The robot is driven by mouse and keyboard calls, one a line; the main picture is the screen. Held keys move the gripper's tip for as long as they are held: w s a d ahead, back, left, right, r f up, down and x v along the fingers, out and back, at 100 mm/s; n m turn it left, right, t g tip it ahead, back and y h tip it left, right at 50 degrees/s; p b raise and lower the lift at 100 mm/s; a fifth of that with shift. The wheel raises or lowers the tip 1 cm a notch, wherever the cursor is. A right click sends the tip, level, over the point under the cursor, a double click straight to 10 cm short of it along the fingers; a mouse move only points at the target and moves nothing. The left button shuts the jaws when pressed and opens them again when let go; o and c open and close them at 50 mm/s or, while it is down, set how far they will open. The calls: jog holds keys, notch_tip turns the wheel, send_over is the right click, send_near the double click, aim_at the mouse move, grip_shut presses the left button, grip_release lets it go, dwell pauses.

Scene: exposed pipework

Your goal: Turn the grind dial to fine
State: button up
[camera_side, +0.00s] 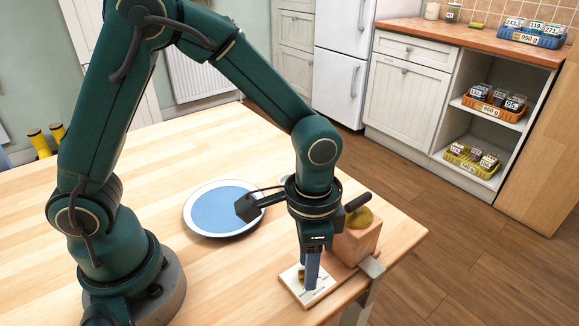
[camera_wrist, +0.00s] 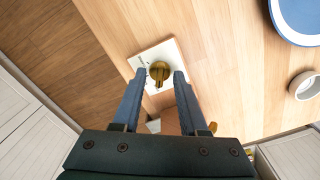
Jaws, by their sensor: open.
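The grind dial (camera_wrist: 159,70) is a brass-coloured knob on a white plate (camera_wrist: 142,57) with small markings that I cannot read. In the side view the plate (camera_side: 318,295) lies near the table's front edge, and the dial (camera_side: 301,274) is partly hidden behind my gripper. My gripper (camera_side: 311,284) points down over the plate. In the wrist view its two blue fingers (camera_wrist: 157,76) are apart, one on each side of the dial, with visible gaps. I cannot tell which setting the dial points to.
A wooden block (camera_side: 356,243) with a brass-coloured top and dark handle stands right behind the plate. A blue plate with a white rim (camera_side: 222,208) lies to the left, and a small white cup (camera_wrist: 306,86) is nearby. The table's left part is clear.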

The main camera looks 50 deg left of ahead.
jog(key=shift+r, duration=0.15)
jog(key=shift+r, duration=2.45)
jog(key=shift+w+a+r, duration=0.15)
jog(key=s+a+r+n+t, duration=0.1)
jog(key=a+r+n+t, duration=0.25)
jog(key=a+r, duration=0.35)
jog(key=s+a+n+t, duration=0.2)
jog(key=s, duration=0.4)
jog(key=shift+s+a+r, duration=0.25)
jog(key=shift+s+r, duration=0.05)
jog(key=shift+r, duration=0.15)
